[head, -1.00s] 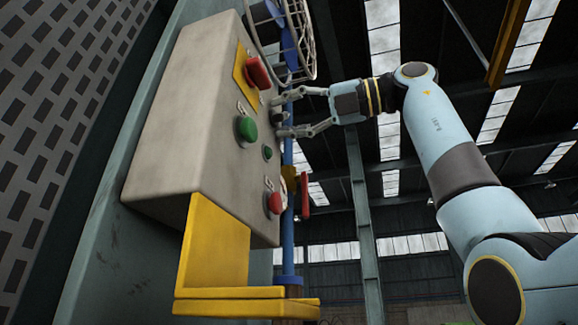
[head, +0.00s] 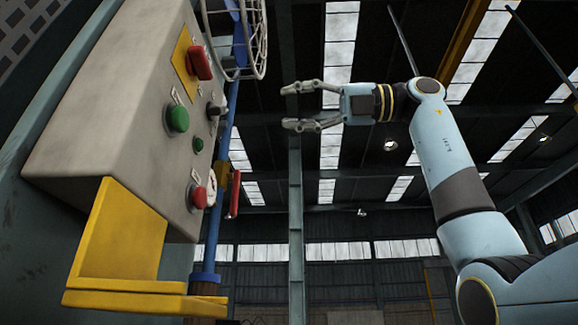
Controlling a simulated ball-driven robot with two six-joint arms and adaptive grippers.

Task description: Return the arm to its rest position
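My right gripper (head: 287,107) is in the head view, right of the control box. Its two fingers are spread and point left, with nothing between them. It is clear of the box, with a visible gap between the fingertips and the controls. My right arm reaches up from the lower right, bent at the elbow. The grey control box (head: 110,110) carries a red switch on a yellow plate (head: 199,63), a green button (head: 177,119), a small green button (head: 197,144), a dark knob (head: 217,110) and a lower red button (head: 197,197). My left gripper is not in view.
A yellow bracket (head: 120,235) juts out below the box. A blue upright pole (head: 214,225) with a red handle (head: 235,194) stands beside it, and a wire cage fan (head: 262,40) is above. The space around the gripper looks free.

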